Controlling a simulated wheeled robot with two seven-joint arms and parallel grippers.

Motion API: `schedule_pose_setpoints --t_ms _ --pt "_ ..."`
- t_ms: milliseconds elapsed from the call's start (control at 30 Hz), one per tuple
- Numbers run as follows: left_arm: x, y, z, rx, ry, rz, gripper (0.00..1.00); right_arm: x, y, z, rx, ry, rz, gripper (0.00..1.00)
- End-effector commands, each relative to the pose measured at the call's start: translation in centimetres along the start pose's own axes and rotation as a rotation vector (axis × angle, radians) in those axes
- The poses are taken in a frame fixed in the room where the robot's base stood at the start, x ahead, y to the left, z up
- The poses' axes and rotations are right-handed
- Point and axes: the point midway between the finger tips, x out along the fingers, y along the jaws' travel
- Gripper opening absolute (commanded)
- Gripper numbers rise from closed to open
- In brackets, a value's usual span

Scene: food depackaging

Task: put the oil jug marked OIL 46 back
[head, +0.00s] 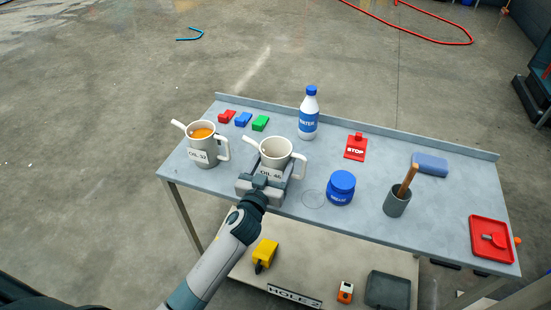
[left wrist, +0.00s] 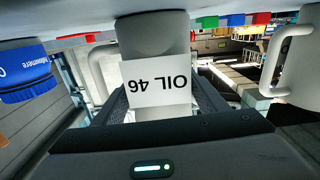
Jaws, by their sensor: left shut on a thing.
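The light grey oil jug marked OIL 46 (head: 275,158) is upright over the left half of the table, spout to the left and handle to the right. My left gripper (head: 266,182) is shut around its body from the front. In the left wrist view the jug (left wrist: 152,36) shows upside down, its label between the two fingers (left wrist: 160,100). I cannot tell whether its base touches the table. A faint ring (head: 314,198) is drawn on the tabletop to the right of the jug. My right gripper is not in view.
The jug marked OIL 32 (head: 206,152), with orange liquid, stands left on the table (head: 370,208). A blue jar (head: 341,188) stands just right of the ring. A water bottle (head: 308,120) and red stop sign (head: 356,150) are behind; a grey cup (head: 397,204) is farther right.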

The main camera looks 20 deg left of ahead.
Motion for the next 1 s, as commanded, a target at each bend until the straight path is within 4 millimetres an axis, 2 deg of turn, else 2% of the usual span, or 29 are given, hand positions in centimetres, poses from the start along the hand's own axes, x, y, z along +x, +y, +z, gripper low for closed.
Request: schedule_pose_setpoints --t_ms 100,133,200,667,867,1000 --pt "0.0 0.0 0.2 -0.001 0.003 0.0 0.3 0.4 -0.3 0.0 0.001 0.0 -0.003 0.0" --pt "0.0 0.0 0.3 0.0 0.0 0.0 0.71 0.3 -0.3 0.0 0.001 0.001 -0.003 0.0" --pt "0.0 0.0 0.2 0.0 0.0 0.0 0.85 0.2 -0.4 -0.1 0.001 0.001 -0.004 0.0" --pt "-0.1 0.0 -0.1 0.0 0.0 0.0 0.85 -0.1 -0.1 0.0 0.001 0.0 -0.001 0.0" --pt "-2.4 0.0 0.2 -0.002 -0.001 0.001 0.85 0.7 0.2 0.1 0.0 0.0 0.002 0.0" --pt "-4.7 0.0 0.3 -0.001 -0.001 0.0 0.85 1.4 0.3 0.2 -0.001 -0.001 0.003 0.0"
